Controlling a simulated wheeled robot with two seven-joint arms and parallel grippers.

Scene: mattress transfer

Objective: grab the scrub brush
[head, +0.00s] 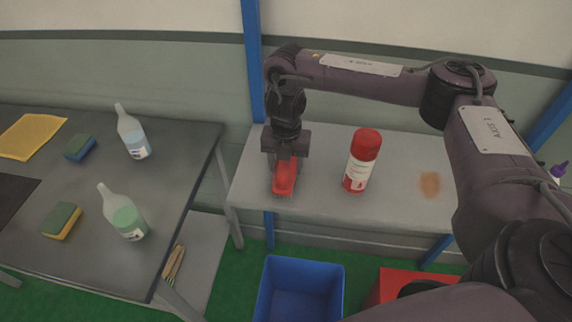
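The red scrub brush (285,179) is on the light grey table (398,206), near its left end. My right arm comes in from the right and reaches down over the brush. My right gripper (286,160) points downward at the back part of the brush, with its fingers around or just above it. The fingertips are partly hidden, so I cannot tell whether they are closed on it. My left gripper is not in view.
A red-capped spray can (362,162) stands right of the brush, and a brown stain (430,185) lies farther right. A blue bin (298,290) is on the floor in front. The dark table (95,245) at left holds bottles and sponges.

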